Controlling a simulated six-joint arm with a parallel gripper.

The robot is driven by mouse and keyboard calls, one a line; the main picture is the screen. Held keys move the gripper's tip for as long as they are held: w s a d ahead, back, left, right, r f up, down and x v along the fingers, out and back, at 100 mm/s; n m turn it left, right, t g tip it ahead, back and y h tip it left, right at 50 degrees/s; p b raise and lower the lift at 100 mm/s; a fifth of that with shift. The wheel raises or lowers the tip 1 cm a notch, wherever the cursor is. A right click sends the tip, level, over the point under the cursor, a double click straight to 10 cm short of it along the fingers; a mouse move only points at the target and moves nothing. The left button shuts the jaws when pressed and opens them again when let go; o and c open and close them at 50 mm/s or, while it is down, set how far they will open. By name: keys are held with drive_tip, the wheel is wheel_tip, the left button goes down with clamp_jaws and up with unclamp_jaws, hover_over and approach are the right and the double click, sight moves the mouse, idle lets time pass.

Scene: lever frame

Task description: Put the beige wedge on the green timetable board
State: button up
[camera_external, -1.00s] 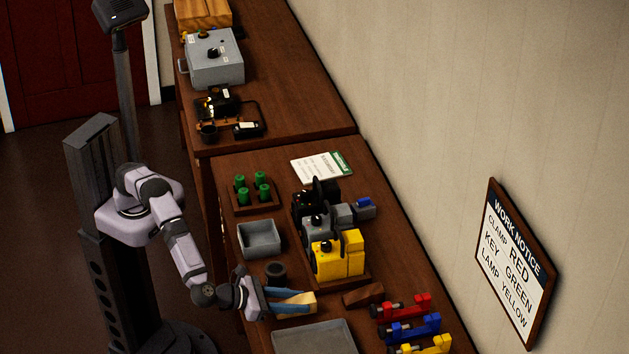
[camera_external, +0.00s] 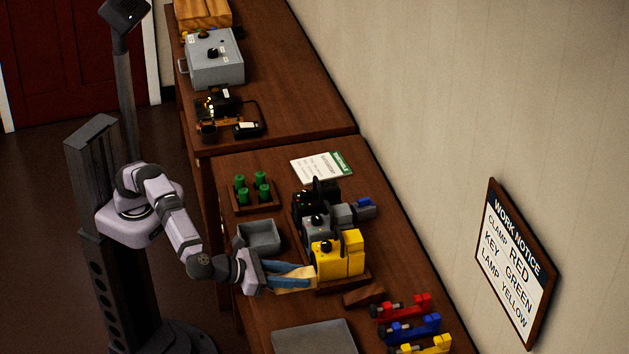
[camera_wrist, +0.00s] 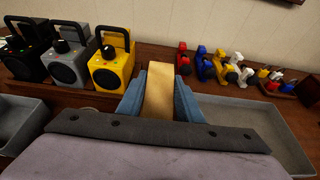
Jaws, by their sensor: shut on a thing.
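The beige wedge (camera_external: 296,284) is held between the blue fingers of my gripper (camera_external: 290,275), beside the yellow lamp near the table's front. In the wrist view the wedge (camera_wrist: 159,92) sits upright between both fingers of my gripper (camera_wrist: 160,95). The green timetable board (camera_external: 322,167) is a white sheet with a green header, lying flat on the table behind the lamps. It is apart from the wedge and does not show in the wrist view.
Yellow (camera_external: 338,256), grey and black lamps stand in a row between my gripper and the board. A grey tray (camera_external: 259,237), green pegs in a rack (camera_external: 252,190), a brown wedge (camera_external: 363,294), coloured clamps (camera_external: 415,327) and a larger flat tray (camera_external: 313,338) surround it.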

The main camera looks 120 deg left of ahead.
wheel_tip(320, 180, up, 11)
drive_tip(key=a, duration=0.1)
drive_tip(key=a+n+g+y+p, duration=0.1)
drive_tip(key=a+n+g+y, duration=0.15)
drive_tip(key=a, duration=1.75)
drive_tip(key=n+g+y+p, duration=0.2)
drive_tip(key=n+g+p, duration=0.1)
drive_tip(key=n+g, duration=0.4)
hover_over(321, 166)
wheel_tip(321, 166, down, 10)
drive_tip(key=shift+m, duration=0.25)
drive_tip(key=shift+f+p, duration=0.4)
drive_tip(key=shift+f, duration=5.15)
drive_tip(key=shift+f, duration=0.25)
